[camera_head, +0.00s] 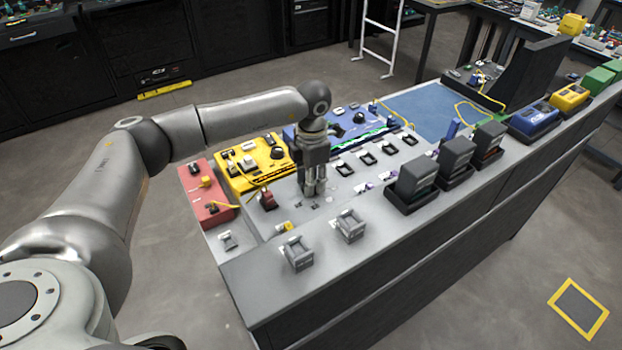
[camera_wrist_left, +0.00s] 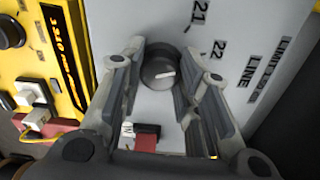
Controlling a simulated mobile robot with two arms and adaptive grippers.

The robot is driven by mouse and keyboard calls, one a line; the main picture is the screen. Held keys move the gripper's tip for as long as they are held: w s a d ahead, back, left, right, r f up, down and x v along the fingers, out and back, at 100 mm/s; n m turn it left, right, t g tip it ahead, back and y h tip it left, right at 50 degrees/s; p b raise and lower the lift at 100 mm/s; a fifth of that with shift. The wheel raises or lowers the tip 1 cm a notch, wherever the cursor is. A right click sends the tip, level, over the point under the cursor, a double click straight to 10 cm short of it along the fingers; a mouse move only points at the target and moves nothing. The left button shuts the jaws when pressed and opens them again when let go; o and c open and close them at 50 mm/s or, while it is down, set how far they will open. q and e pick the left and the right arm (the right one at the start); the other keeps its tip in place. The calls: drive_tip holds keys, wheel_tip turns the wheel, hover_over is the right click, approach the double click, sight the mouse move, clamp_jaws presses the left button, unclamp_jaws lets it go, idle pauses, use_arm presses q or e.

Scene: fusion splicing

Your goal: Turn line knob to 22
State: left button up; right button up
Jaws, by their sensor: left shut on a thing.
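The line knob (camera_wrist_left: 157,68) is a dark round knob with a white pointer mark, on a light grey panel (camera_wrist_left: 160,110) in the left wrist view. The printed 21 (camera_wrist_left: 200,12), 22 (camera_wrist_left: 218,50) and LINE (camera_wrist_left: 249,72) are beside it. The white mark points right and slightly up, roughly toward the 22 side. My left gripper (camera_wrist_left: 164,58) has its fingers on either side of the knob and is shut on it. In the head view my left gripper (camera_head: 314,188) points down at the panel and hides the knob. My right gripper is not in view.
A red box (camera_head: 206,192), a yellow box (camera_head: 250,166) and a blue box (camera_head: 345,128) stand left of and behind the gripper. Grey holders (camera_head: 297,254) sit at the front edge. Dark block-shaped units (camera_head: 418,177) stand to the right. A red and black switch (camera_wrist_left: 145,138) is near the knob.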

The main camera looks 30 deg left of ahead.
use_arm(q)
drive_tip(key=o, duration=1)
drive_tip(key=shift+r, duration=0.15)
wheel_tip(320, 180, up, 12)
drive_tip(key=shift+s+d+f, duration=0.1)
